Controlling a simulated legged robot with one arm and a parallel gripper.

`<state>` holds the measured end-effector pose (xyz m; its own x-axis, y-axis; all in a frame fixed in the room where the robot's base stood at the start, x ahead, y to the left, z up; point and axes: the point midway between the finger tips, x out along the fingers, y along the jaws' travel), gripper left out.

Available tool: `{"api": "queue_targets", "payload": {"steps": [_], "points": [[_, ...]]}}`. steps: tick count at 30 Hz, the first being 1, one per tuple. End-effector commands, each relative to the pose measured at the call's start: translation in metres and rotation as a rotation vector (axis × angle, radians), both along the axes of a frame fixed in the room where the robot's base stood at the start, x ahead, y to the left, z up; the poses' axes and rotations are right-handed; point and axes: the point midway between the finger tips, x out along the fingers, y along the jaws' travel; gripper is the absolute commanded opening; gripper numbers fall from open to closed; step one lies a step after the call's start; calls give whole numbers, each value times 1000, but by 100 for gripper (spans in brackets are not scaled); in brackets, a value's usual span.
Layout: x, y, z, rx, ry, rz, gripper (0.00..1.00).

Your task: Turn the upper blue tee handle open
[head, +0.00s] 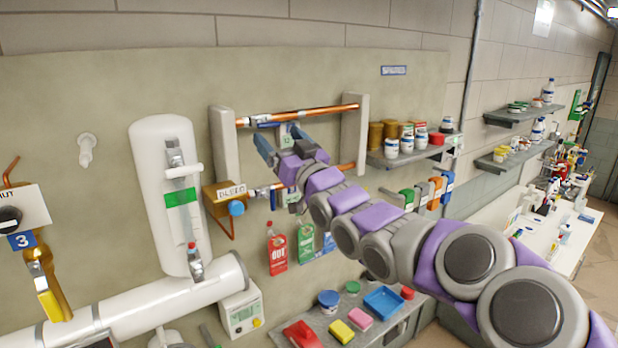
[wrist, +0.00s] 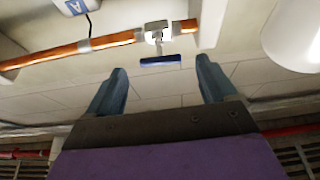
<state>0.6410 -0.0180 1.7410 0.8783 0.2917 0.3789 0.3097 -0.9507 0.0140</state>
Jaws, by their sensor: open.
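The upper blue tee handle (wrist: 160,61) hangs on a short stem from a silver valve body (wrist: 156,32) on a copper pipe in the wrist view. Its bar lies roughly along the pipe. In the head view the upper handle (head: 264,124) shows at the left part of the upper copper pipe (head: 318,111), partly covered by my gripper (head: 279,139). My gripper is open and empty. In the wrist view its two blue-grey fingers (wrist: 160,67) point toward the handle, one on each side of it in the picture. I see no contact.
A lower copper pipe with another blue handle (head: 272,196) runs below, partly hidden by my arm. A brown box (head: 222,194) with a blue knob and a white vertical tank (head: 160,240) stand left. Shelves with jars (head: 400,160) are right. Grey posts flank the pipes.

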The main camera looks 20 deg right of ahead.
Motion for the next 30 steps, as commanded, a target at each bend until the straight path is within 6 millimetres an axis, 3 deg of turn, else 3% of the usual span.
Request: {"api": "queue_targets", "payload": {"steps": [15, 22, 30], "points": [[-80, -29, -36, 1, -4, -3, 85], [-96, -35, -45, 1, 0, -2, 85], [-101, -36, -46, 1, -1, -1, 85]]}}
